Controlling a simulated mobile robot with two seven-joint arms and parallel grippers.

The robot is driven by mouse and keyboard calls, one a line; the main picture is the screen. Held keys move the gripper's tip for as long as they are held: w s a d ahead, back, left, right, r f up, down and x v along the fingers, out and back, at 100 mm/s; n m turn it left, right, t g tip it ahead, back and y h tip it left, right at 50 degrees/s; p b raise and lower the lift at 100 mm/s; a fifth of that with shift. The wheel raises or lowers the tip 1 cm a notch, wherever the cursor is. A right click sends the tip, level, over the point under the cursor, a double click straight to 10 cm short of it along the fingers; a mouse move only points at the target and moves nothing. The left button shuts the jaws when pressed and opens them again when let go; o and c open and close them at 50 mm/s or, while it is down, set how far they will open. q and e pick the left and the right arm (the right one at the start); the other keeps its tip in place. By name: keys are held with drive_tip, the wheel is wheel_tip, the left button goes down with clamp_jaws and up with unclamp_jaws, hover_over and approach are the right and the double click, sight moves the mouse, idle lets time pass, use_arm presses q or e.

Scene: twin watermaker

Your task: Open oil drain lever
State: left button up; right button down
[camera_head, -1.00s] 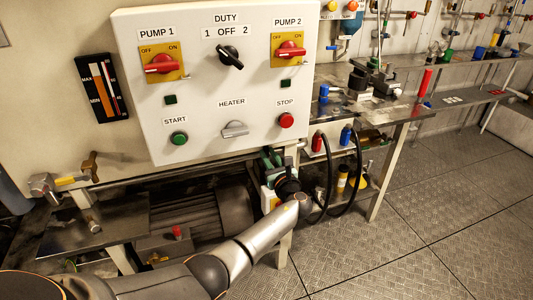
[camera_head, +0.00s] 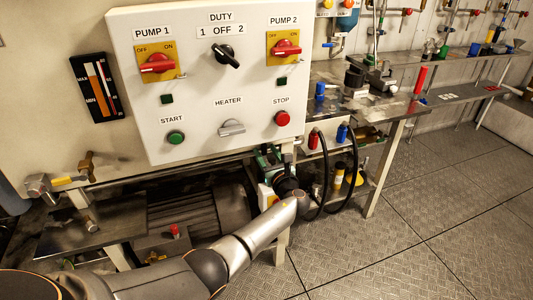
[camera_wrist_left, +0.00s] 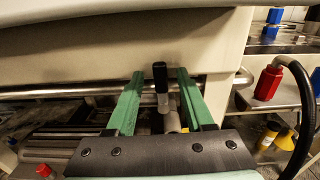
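A small lever with a black grip (camera_wrist_left: 160,76) and a pale metal stem stands upright in the left wrist view, in front of the cream housing. I take it to be the oil drain lever. My left gripper (camera_wrist_left: 161,85) is open, with one green finger on each side of the lever and a visible gap to each. How deep the lever sits between the fingers is hard to tell. In the head view my left gripper (camera_head: 268,160) is below the lower right corner of the control panel, and the lever cannot be made out there. My right gripper is not in view.
The white control panel (camera_head: 200,108) hangs just above my left gripper. Black hoses (camera_head: 353,172) and red and blue fittings (camera_wrist_left: 268,82) are close on the right. A motor (camera_head: 190,212) lies low behind my arm. The floor (camera_head: 400,245) at right is clear.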

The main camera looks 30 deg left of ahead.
use_arm(q)
drive_tip(key=shift+s+d, duration=0.1)
drive_tip(key=shift+d, duration=0.05)
drive_tip(key=shift+s+d, duration=0.2)
drive_tip(key=shift+d, duration=0.05)
drive_tip(key=p+v, duration=0.2)
drive_tip(key=v, duration=0.9)
drive_tip(key=shift+s+d+p, duration=0.2)
drive_tip(key=shift+s+p, duration=0.05)
drive_tip(key=shift+p, duration=0.15)
drive_tip(key=shift+a, duration=0.1)
